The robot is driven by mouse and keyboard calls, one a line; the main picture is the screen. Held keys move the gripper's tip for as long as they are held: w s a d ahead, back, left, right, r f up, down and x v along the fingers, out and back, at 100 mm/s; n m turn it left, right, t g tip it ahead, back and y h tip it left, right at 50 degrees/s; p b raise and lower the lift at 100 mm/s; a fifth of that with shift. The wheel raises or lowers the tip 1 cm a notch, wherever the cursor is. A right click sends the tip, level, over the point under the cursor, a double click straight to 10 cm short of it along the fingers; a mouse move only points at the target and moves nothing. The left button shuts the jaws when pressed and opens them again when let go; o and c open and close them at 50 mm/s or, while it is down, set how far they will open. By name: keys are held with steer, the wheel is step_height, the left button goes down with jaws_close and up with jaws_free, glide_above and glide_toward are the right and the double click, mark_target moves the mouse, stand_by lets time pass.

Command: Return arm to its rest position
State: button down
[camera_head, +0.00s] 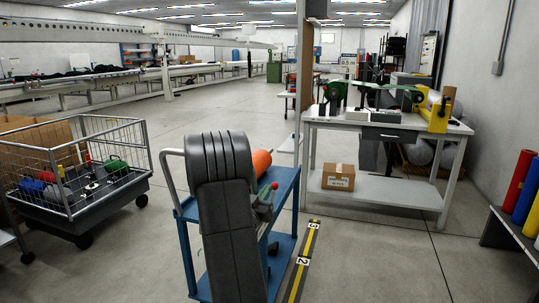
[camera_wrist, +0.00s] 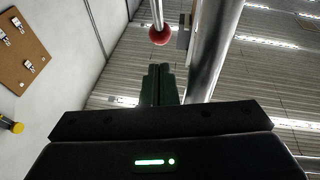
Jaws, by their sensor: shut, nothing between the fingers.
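My gripper (camera_wrist: 158,70) shows in the wrist view as two dark fingers set close together, shut and empty. The ceiling lies behind them. A red ball knob (camera_wrist: 160,36) on a thin metal rod shows just past the fingertips, apart from them in the picture; I cannot tell the true distance. A red knob (camera_head: 274,186) also shows in the head view, over the blue cart. My dark grey, ribbed arm rises in the middle of the head view and hides part of that cart. The gripper fingers cannot be made out clearly there.
The blue cart (camera_head: 284,178) carries an orange roll (camera_head: 262,162). A wire cage trolley (camera_head: 88,222) stands left. A grey workbench (camera_head: 330,122) with machines stands right, a cardboard box (camera_head: 338,177) on its lower shelf. Coloured rolls (camera_head: 523,180) sit far right. Open floor lies behind.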

steer(key=shift+d+r+p, duration=0.1)
steer(key=shift+r+p, duration=0.05)
steer(key=shift+p, duration=0.15)
stand_by(0.4)
